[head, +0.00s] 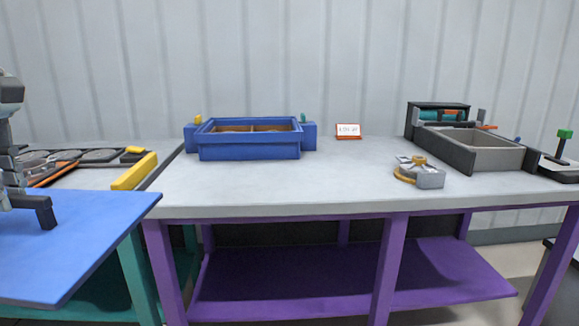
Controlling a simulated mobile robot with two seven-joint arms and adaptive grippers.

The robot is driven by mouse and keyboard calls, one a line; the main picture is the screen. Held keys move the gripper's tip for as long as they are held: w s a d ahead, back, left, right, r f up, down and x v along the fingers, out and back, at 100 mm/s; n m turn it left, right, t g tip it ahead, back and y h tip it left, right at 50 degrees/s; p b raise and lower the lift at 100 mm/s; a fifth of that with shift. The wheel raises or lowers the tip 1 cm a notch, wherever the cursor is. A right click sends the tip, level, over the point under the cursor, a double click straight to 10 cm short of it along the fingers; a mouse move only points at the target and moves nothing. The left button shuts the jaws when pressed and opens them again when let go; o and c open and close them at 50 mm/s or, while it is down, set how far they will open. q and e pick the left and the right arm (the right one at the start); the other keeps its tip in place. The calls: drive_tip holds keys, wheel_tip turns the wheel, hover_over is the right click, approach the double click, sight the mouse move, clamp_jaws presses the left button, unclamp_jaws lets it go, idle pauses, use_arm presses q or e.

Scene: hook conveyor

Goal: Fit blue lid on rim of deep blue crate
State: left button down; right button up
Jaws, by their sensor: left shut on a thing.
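The deep blue crate (249,150) stands at the back left of the grey-topped table, open at the top, with brownish contents showing inside. The blue lid (85,240) is a large flat panel at the lower left, held roughly level, near me and well apart from the crate. My left gripper (30,210) is shut on the lid at its left part; one dark finger shows over the lid's top face. The lid's left part runs out of the picture. My right gripper is not in the picture.
The table (300,185) has purple legs and a purple lower shelf (350,285). A small sign (348,131), a grey-and-yellow device (422,174) and a grey bin (475,150) stand to the right. A yellow bar (134,171) lies left. The table's middle is clear.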

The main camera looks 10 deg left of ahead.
sight(11, 225)
use_arm(q)
drive_tip(key=shift+m, duration=0.9)
drive_tip(key=f, duration=0.4)
drive_tip(key=a+f, duration=0.1)
drive_tip(key=f, duration=0.2)
drive_tip(key=shift+s+a, duration=0.1)
drive_tip(key=shift+s, duration=0.05)
drive_tip(key=w+d+f+m, duration=0.3)
drive_tip(key=d+f+m, duration=0.35)
drive_tip(key=f, duration=0.65)
drive_tip(key=w+d+f+m, duration=0.2)
drive_tip(key=d+m, duration=0.1)
drive_tip(key=d, duration=0.4)
drive_tip(key=w+d+f+m, duration=0.1)
drive_tip(key=d+m, duration=0.3)
drive_tip(key=d, duration=0.4)
drive_tip(key=w+d+f+m, duration=0.2)
drive_tip(key=w+d+m, duration=0.1)
drive_tip(key=d, duration=0.4)
drive_tip(key=shift+w+d+f+m, duration=0.25)
drive_tip(key=shift+d+f+m, duration=0.1)
drive_tip(key=shift+m, duration=0.3)
